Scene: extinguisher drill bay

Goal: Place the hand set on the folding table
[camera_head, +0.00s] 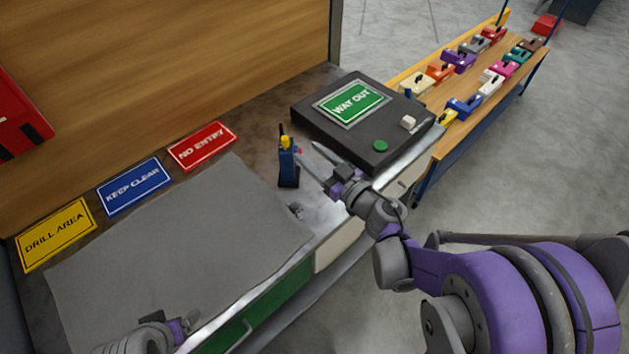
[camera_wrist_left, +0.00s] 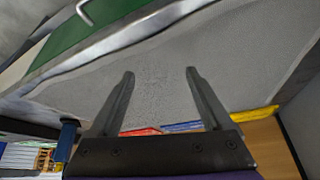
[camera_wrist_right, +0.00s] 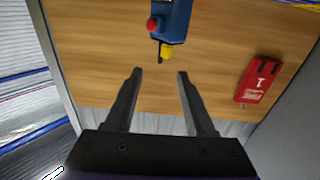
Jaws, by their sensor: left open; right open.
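The hand set (camera_head: 288,166), a blue block with a yellow knob, red button and dark aerial, stands upright on the dark counter. It also shows upside down in the right wrist view (camera_wrist_right: 174,16). My right gripper (camera_head: 306,151) is open and empty just right of it; its fingertips (camera_wrist_right: 160,72) point toward it, apparently apart from it. My left gripper (camera_head: 190,322) is open and empty over the grey mat, low in the head view; its fingers (camera_wrist_left: 160,70) show in the left wrist view. Thin legs (camera_head: 434,20) at the top may belong to the folding table; no top is visible.
A black box with a green WAY OUT sign (camera_head: 352,102) stands right of the hand set. A grey mat (camera_head: 180,250) covers the counter's front left. Yellow, blue and red signs (camera_head: 202,145) lie behind it. A rack (camera_head: 470,130) of coloured boxes stands at the right.

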